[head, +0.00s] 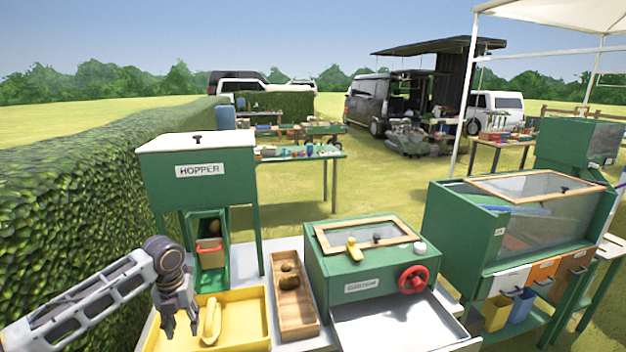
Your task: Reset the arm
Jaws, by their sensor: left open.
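My left arm comes in from the lower left. Its gripper (181,325) points down over the left part of a yellow tray (243,316). The jaws are open and no object shows between them. A yellow, elongated object (211,318) lies in the tray just right of the gripper, and I cannot tell whether the two touch. My right gripper is not in view.
A green hopper (198,190) stands behind the tray. A wooden tray (294,313) with brown lumps is to the right, then a green box with a red handwheel (413,279). A larger green cabinet (462,241) stands further right. A hedge (70,190) borders the left.

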